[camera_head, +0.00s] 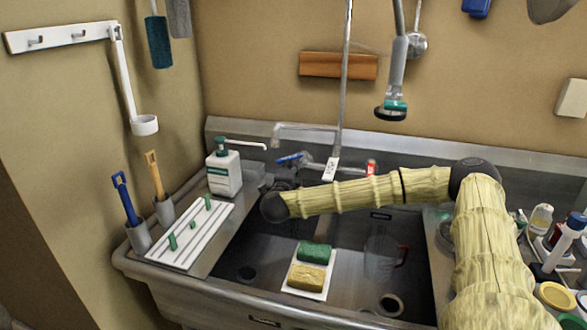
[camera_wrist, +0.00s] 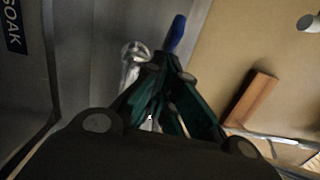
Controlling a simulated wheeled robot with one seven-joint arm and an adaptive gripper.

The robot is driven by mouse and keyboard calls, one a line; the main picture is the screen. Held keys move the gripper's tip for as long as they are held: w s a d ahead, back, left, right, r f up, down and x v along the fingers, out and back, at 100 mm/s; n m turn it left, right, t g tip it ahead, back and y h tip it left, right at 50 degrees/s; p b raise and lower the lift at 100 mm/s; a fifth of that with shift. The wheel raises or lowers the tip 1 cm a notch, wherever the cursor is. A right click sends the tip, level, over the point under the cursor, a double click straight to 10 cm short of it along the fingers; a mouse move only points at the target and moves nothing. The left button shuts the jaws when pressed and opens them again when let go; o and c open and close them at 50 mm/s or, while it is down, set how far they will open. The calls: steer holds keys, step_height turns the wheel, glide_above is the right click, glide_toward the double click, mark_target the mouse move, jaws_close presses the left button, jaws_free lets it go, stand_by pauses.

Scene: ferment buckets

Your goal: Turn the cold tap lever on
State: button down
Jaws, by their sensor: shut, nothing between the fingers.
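The cold tap lever (camera_head: 290,158) is blue and sits on the left side of the tap body, above the back of the sink. In the wrist view the blue lever (camera_wrist: 175,34) rises just beyond the fingertips, next to a shiny metal tap part (camera_wrist: 134,58). My gripper (camera_wrist: 163,68) is shut and empty, its dark green fingers close together below the lever. I cannot tell whether the fingertips touch it. In the head view my forearm crosses the sink and its dark end largely hides the fingers. The red hot lever (camera_head: 371,167) is on the tap's right.
The metal sink (camera_head: 330,238) holds a tray with green and yellow sponges (camera_head: 311,263) and a clear jug (camera_head: 384,254). A white pump bottle (camera_head: 224,172) stands left of the tap. A spray hose (camera_head: 394,90) hangs above. Clutter covers the right counter.

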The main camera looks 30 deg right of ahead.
steer(key=shift+w+a, duration=0.1)
steer(key=shift+w+a+b, duration=0.2)
steer(key=shift+w+b, duration=0.3)
steer(key=shift+w+a+b, duration=0.2)
steer(key=shift+w+b, duration=0.25)
steer(key=shift+b, duration=0.05)
steer(key=b+v, duration=0.2)
steer(key=v, duration=1.1)
steer(key=shift+s, duration=0.2)
